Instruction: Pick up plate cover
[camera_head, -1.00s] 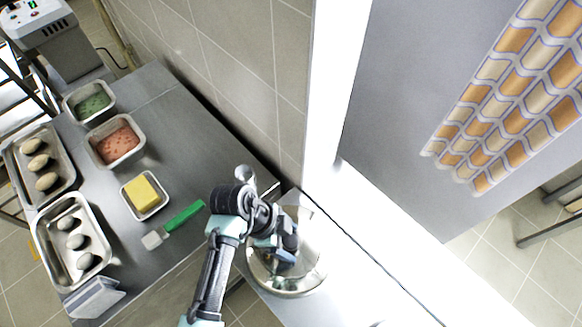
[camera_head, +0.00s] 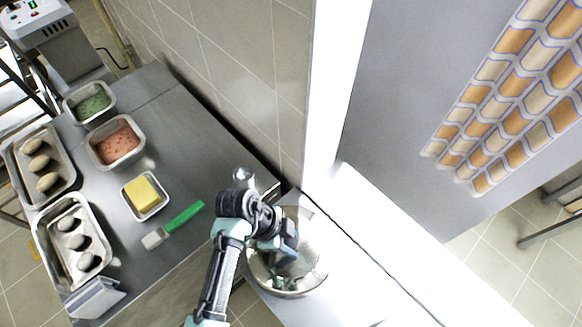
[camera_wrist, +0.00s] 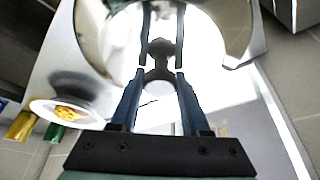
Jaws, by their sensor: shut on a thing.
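The plate cover (camera_head: 305,277) is a shiny round metal dome at the bottom middle of the head view, on or just over the white counter. It also shows in the wrist view, where its mirror-like surface (camera_wrist: 212,28) fills the top. My gripper (camera_head: 285,247) is over the middle of the cover and hides part of it. In the wrist view my gripper (camera_wrist: 161,72) has its two fingers on either side of the dark knob (camera_wrist: 161,48) of the cover, shut on it. I cannot tell whether the cover's rim touches the counter.
A white plate with yellow food (camera_wrist: 68,111) shows left in the wrist view. A steel table (camera_head: 180,115) on the left holds several trays, a yellow block (camera_head: 143,193) and a green-handled brush (camera_head: 182,217). A tiled wall (camera_head: 235,60) and white post (camera_head: 335,80) stand behind the counter.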

